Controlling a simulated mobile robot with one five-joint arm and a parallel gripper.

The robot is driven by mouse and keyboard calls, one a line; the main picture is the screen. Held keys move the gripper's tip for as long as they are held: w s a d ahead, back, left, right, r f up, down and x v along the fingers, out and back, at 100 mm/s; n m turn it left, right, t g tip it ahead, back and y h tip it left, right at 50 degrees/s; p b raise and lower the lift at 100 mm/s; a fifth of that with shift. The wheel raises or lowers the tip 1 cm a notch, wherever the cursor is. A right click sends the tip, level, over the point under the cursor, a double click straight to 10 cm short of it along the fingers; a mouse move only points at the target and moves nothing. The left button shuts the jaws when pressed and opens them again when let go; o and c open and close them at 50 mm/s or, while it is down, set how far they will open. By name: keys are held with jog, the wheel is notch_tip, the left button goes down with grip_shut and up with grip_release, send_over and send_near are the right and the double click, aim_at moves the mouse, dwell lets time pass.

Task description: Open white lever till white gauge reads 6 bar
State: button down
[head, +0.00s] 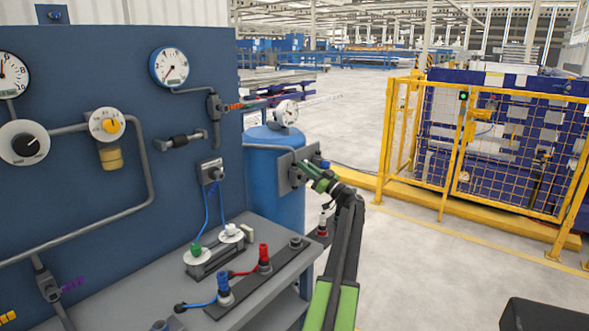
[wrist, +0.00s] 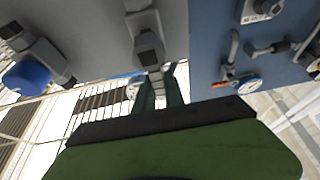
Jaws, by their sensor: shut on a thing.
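My gripper (head: 306,168), with green fingers, reaches to a grey valve plate (head: 286,181) beside the blue tank in the head view. In the wrist view my gripper (wrist: 160,90) is shut on a small pale lever (wrist: 155,76) below a grey valve block (wrist: 149,46). The fingers partly cover the lever, and its exact colour and angle are hard to tell. A round white-faced gauge (head: 286,113) sits on top of the blue tank (head: 288,198). Its needle is too small to read. A blue-rimmed gauge (head: 169,67) and a dark-rimmed gauge (head: 8,75) are on the panel.
A blue knob (wrist: 28,75) sits left of the valve block in the wrist view. An orange-red lever (head: 248,105) sticks out from the blue panel (head: 75,75). A grey bench (head: 270,290) holds red and blue fittings. Yellow fencing (head: 440,185) stands right, with open floor before it.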

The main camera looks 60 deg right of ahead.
jog(key=shift+w+a+n, duration=0.15)
jog(key=shift+n, duration=0.15)
jog(key=c, duration=1.4)
grip_release()
jog(key=shift+c, duration=0.2)
jog(key=b+v, duration=0.6)
jog(key=v, duration=1.1)
jog(key=shift+s+b, duration=0.25)
jog(key=shift+b, duration=0.1)
jog(key=shift+s+f, duration=0.1)
